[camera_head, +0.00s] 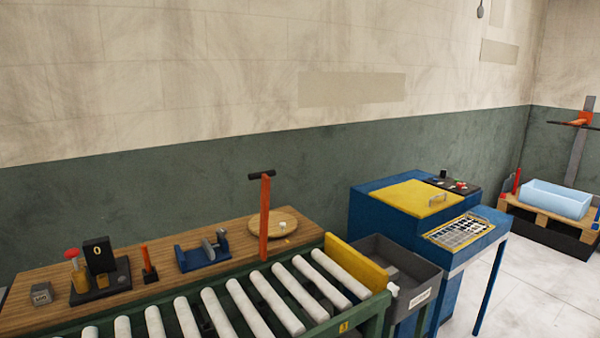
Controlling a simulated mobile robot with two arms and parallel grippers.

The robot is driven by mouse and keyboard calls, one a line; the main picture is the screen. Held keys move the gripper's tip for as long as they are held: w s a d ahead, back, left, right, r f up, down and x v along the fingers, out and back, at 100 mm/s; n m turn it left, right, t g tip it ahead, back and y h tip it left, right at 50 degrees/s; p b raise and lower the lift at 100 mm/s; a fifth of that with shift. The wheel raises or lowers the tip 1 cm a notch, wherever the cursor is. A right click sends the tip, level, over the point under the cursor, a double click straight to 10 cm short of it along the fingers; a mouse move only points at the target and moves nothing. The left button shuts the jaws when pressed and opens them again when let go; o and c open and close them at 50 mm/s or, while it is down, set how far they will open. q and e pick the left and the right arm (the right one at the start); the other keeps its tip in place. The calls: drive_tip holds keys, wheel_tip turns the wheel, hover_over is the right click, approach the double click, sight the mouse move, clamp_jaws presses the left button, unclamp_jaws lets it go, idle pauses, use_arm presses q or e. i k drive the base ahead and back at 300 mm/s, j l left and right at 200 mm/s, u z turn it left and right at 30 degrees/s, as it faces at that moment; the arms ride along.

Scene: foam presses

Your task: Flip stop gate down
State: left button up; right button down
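The stop gate appears to be the yellow plate (356,264) standing up across the right end of the roller conveyor (240,305). An orange lever (265,222) with a black crossbar grip stands upright at the far side of the conveyor, left of the plate. I cannot tell whether the lever is joined to the plate. Neither of my grippers is in view.
A wooden bench (40,291) behind the conveyor holds a blue vise-like fixture (203,255), a round wooden board (272,227) and a black counter device (98,262). A grey bin (408,268) and a blue machine (385,210) stand to the right. The conveyor rollers are bare.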

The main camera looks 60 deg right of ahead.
sight(265, 180)
drive_tip(key=k+l, duration=0.8)
drive_tip(key=l, duration=0.25)
